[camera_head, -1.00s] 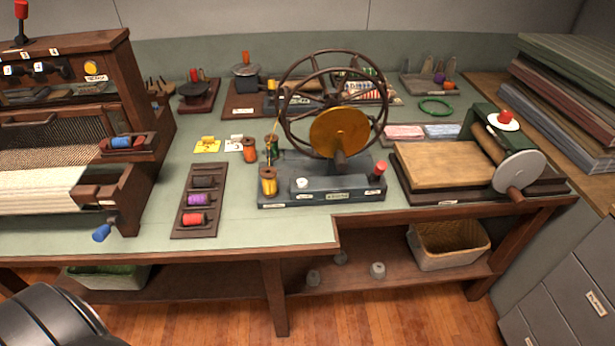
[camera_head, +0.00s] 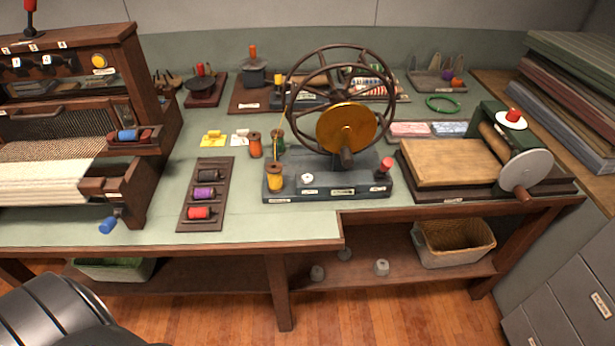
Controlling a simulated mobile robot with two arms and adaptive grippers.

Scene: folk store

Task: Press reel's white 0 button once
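The reel (camera_head: 345,122) stands on the green-topped table, with a large dark spoked wheel, a brass disc and a dark base. A small white button (camera_head: 307,178) sits on top of the base near its front left; any 0 on it is too small to read. A red knob (camera_head: 386,163) stands at the base's right end. A yellow spool (camera_head: 275,177) sits at the base's left end. Neither of my grippers shows. Only a dark rounded part of mine is at the lower left, well apart from the reel.
A loom (camera_head: 118,75) stands at the left. A dark tray (camera_head: 208,177) with spools lies left of the reel. A wooden-bed press with a grey disc (camera_head: 526,172) stands at the right. Some bare tabletop lies before the reel. Baskets (camera_head: 453,255) sit on the lower shelf.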

